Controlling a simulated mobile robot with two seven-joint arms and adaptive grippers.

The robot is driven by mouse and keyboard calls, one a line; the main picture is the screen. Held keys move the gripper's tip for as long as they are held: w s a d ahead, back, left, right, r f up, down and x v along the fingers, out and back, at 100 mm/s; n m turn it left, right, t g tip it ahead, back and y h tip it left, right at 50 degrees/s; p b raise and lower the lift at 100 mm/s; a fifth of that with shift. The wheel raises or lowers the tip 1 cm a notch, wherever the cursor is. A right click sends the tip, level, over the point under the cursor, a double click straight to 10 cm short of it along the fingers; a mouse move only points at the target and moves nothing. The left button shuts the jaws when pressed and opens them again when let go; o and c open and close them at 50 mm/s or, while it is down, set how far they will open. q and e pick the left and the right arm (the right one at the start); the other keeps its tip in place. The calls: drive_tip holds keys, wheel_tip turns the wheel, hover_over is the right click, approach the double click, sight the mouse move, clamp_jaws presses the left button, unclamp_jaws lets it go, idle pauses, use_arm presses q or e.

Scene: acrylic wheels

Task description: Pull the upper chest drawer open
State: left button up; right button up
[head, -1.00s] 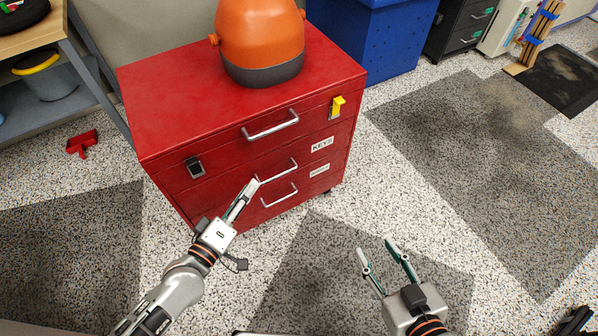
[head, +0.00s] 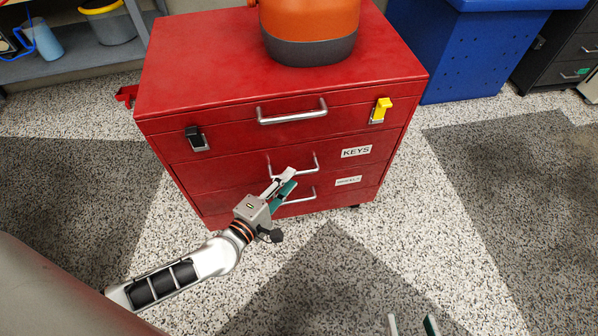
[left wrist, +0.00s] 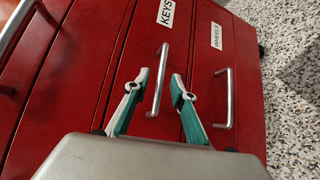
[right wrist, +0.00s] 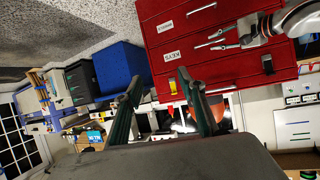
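The red chest (head: 235,175) has a shut upper drawer (head: 236,163) labelled KEYS, with a silver bar handle (head: 316,160). A shut drawer labelled WHEELS (left wrist: 212,60) lies below it. My left gripper (head: 285,177) is in front of the KEYS handle, its fingers partly overlapping it in the head view. In the left wrist view it is open (left wrist: 159,84), with the KEYS handle (left wrist: 163,65) between the fingertips. I cannot tell whether they touch. My right gripper (head: 411,324) is open and empty at the lower edge, away from the chest; the right wrist view shows its parted fingers (right wrist: 158,87).
Above the drawers is a section with its own handle (head: 292,114), a black latch (head: 196,138) and a yellow latch (head: 380,109). An orange and grey container (head: 310,45) stands on top. A blue bin (head: 455,50) is behind right. The floor in front is clear.

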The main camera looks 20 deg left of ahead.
sight(297, 174)
use_arm(q)
drive_tip(key=shift+b+x, duration=0.3)
drive_tip(key=shift+x, duration=1.9)
use_arm(e)
drive_tip(key=shift+a+r, duration=0.1)
drive_tip(key=shift+a, duration=0.15)
use_arm(q)
drive_tip(key=shift+s, duration=0.1)
clamp_jaws()
drive_tip(key=shift+d, duration=0.1)
use_arm(e)
drive_tip(key=shift+r, duration=0.1)
